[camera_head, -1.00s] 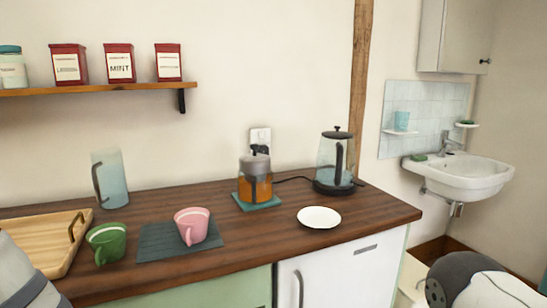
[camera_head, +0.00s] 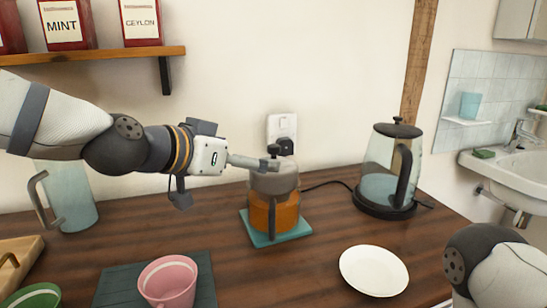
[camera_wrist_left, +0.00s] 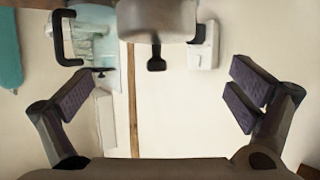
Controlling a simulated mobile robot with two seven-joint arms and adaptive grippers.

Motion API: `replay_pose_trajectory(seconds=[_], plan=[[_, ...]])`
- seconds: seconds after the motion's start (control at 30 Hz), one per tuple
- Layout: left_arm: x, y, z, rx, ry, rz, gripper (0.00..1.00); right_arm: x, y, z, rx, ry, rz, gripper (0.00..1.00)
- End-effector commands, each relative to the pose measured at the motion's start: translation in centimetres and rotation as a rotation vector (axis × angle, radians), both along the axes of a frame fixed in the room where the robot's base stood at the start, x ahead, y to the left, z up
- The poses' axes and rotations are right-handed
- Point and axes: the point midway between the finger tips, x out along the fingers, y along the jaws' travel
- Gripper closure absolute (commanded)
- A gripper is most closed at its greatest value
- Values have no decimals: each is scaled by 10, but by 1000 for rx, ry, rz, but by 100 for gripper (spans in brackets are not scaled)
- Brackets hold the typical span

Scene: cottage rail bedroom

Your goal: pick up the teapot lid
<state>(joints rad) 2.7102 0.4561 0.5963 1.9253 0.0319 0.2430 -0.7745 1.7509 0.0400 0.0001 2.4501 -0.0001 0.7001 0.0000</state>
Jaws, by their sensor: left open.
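The teapot (camera_head: 273,210) is glass with amber liquid and stands on a teal mat. Its grey lid (camera_head: 276,181) sits on top, with a dark upright knob. My left gripper (camera_head: 252,162) reaches in from the left at knob height, its tip close to the knob or overlapping it in the picture. In the left wrist view, the lid (camera_wrist_left: 157,18) is at the top centre, its knob pointing down the picture. The open, empty fingers of my left gripper (camera_wrist_left: 160,90) are spread to either side, below the knob. My right gripper is out of view.
A glass kettle (camera_head: 385,175) stands right of the teapot. A white plate (camera_head: 374,270), pink cup (camera_head: 168,282) and glass jug (camera_head: 70,195) are on the wooden worktop. A shelf (camera_head: 95,55) with red tins hangs above my left arm. A wall socket (camera_head: 282,128) is behind the teapot.

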Motion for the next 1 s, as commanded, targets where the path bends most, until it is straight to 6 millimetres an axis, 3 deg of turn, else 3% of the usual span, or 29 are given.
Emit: replay_pose_trajectory(seconds=[0.03, 0.5, 0.8, 1.0], plan=[[11, -7, -17, 2, 17, -1, 0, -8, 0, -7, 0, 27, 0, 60], [68, -49, -52, 1, 13, -1, 0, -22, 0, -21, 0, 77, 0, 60], [74, -54, -51, -1, 7, -1, 0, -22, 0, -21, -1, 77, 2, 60], [74, -54, -51, 0, 8, -1, 44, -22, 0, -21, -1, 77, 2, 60]])
